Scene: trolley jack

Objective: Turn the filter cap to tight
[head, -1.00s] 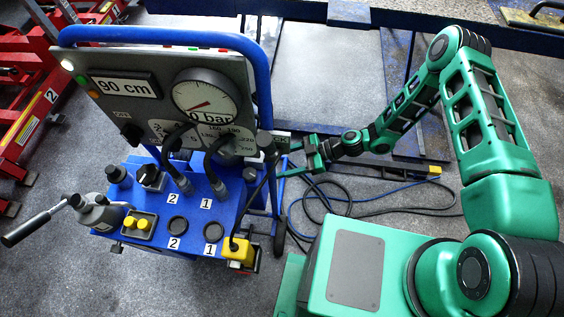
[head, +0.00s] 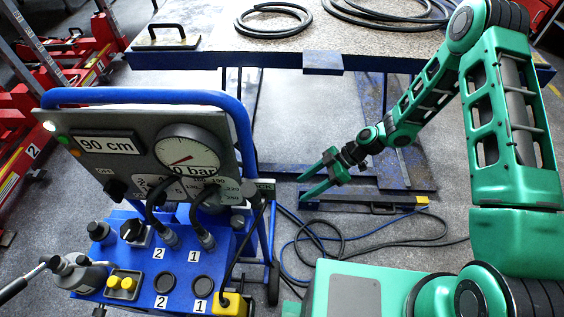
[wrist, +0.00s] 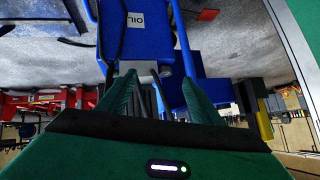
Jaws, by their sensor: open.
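The blue pump unit (head: 130,285) stands at lower left in the head view. A black round cap (head: 98,231) and a black knob with a white mark (head: 134,232) sit on its top. No label there tells me which part is the filter cap. My gripper (head: 303,188) is open and empty, to the right of the unit and apart from it. In the wrist view my gripper (wrist: 160,80) has its two green fingers spread, with the blue tank (wrist: 145,45) labelled OIL beyond them. No cap shows clearly between the fingers.
The upright gauge panel (head: 112,175) with its blue tube frame (head: 243,130) stands between my gripper and the unit's top. Hoses (head: 340,240) lie on the floor. A blue-framed table (head: 305,50) is behind. Red lifts (head: 75,70) stand at left.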

